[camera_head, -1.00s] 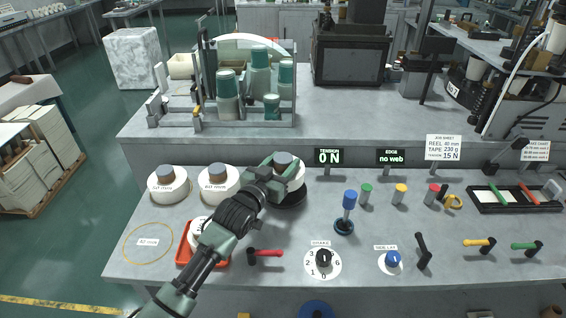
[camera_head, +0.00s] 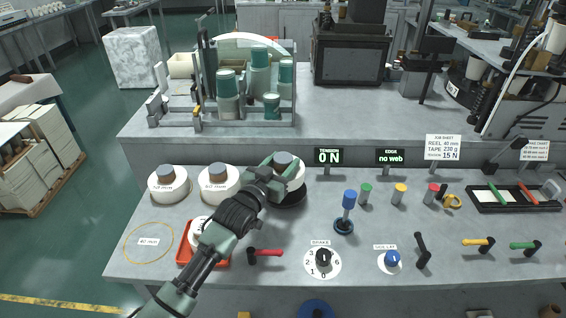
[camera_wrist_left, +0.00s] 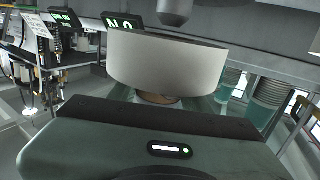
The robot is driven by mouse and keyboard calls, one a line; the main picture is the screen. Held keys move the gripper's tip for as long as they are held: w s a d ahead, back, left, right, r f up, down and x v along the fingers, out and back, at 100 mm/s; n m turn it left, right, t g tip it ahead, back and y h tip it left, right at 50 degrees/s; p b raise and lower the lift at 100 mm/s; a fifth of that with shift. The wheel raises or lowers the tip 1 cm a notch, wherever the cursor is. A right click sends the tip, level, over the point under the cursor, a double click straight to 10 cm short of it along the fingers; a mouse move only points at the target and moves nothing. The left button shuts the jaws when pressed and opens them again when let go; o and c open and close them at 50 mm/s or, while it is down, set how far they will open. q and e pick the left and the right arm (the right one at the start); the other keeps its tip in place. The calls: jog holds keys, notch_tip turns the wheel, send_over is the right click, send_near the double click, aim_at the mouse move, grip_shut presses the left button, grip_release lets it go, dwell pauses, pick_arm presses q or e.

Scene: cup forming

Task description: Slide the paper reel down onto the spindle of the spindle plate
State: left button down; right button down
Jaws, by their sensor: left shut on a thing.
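The white paper reel (camera_head: 298,180) is at the middle left of the bench in the head view. My left gripper (camera_head: 284,168) is shut on it. My right gripper is not in view.
Two more white reels (camera_head: 168,185) (camera_head: 219,183) stand left of my gripper. A red tray (camera_head: 184,252) lies under my forearm. A blue-topped post (camera_head: 348,205) stands to the right.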

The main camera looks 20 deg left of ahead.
pick_arm(q)
jog(key=shift+f+b, duration=1.3)
jog(key=shift+f, duration=0.8)
dwell(0.4)
jog(key=shift+c, duration=0.6)
grip_release()
jog(key=shift+f, duration=0.1)
jog(key=shift+r, duration=0.2)
notch_tip(320, 180, up, 8)
jog(key=p, duration=0.7)
jog(key=shift+p, duration=0.4)
jog(key=shift+f, duration=0.1)
